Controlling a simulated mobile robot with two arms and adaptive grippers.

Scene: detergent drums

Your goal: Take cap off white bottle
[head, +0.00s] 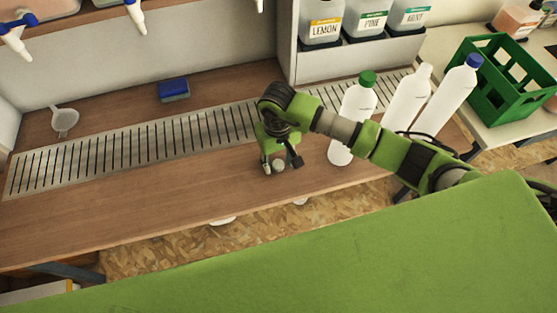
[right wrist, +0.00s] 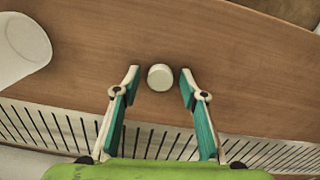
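A small round white cap (right wrist: 160,77) lies on the wooden counter between the fingertips of my right gripper (right wrist: 160,82), with gaps on both sides. The gripper is open. In the head view my right gripper (head: 279,163) points down at the counter with the cap low between its fingers. To its right stand three white bottles: one with a green cap (head: 353,115), a middle one (head: 408,100) whose narrow white top shows no coloured cap, and one with a blue cap (head: 447,97). My right arm hides parts of them. My left gripper is not in view.
A slotted metal drain (head: 110,150) runs behind the gripper. A blue sponge (head: 174,89) and a white scoop (head: 64,121) lie at the back left. A green crate (head: 505,85) stands at the right. The left part of the counter is clear.

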